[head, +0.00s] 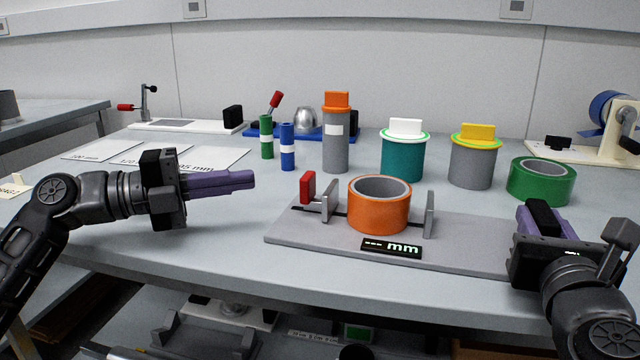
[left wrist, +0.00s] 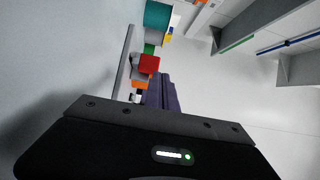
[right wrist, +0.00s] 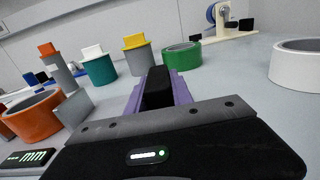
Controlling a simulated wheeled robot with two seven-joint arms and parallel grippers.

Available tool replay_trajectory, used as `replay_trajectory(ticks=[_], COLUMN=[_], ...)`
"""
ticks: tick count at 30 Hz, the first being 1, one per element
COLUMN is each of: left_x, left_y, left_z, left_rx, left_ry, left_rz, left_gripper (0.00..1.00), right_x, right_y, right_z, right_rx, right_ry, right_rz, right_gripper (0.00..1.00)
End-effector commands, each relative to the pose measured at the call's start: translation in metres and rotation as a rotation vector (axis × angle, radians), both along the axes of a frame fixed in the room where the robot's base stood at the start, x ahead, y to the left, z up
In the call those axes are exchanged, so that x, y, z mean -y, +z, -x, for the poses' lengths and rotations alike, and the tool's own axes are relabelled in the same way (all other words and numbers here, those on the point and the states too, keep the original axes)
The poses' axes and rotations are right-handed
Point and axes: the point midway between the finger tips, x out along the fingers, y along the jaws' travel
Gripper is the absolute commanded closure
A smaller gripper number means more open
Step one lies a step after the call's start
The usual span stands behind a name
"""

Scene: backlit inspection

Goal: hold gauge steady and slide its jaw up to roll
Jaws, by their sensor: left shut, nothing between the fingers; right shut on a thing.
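The gauge is a grey base plate (head: 300,245) with a black "--- mm" display (head: 391,248). Its sliding jaw (head: 328,201) carries a red knob (head: 308,188); the fixed jaw (head: 430,214) stands at the right. An orange roll (head: 378,213) stands between the jaws, with a visible gap on the sliding jaw's side. My right gripper (head: 543,222) is shut on a black grip (right wrist: 157,88) at the plate's right end. My left gripper (head: 253,180) is shut and empty, left of the red knob and apart from it. The knob also shows in the left wrist view (left wrist: 149,64).
Behind stand a grey can with an orange lid (head: 336,140), a teal can (head: 404,158), a grey can with a yellow lid (head: 472,165) and a green roll (head: 541,182). A white roll (right wrist: 297,65) shows in the right wrist view.

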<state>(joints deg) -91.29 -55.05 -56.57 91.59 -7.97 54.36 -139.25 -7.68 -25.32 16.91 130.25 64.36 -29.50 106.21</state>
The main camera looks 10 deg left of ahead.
Motion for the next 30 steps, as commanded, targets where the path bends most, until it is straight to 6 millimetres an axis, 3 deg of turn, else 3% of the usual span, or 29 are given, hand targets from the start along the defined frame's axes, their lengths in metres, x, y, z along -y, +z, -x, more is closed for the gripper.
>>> replay_trajectory(ticks=[19,30], left_x=[0.053,0.060], left_y=[0.000,-0.001], left_z=[-0.031,-0.036], left_rx=[-0.001,-0.001], left_ry=[-0.001,0.000], left_rz=[0.000,0.000], left_gripper=[1.00,1.00], right_x=[-0.001,-0.001], right_y=[-0.006,-0.006], right_z=[-0.001,-0.001], right_rx=[-0.010,-0.010], right_ry=[0.003,0.003], right_rz=[0.000,0.000], right_gripper=[1.00,1.00])
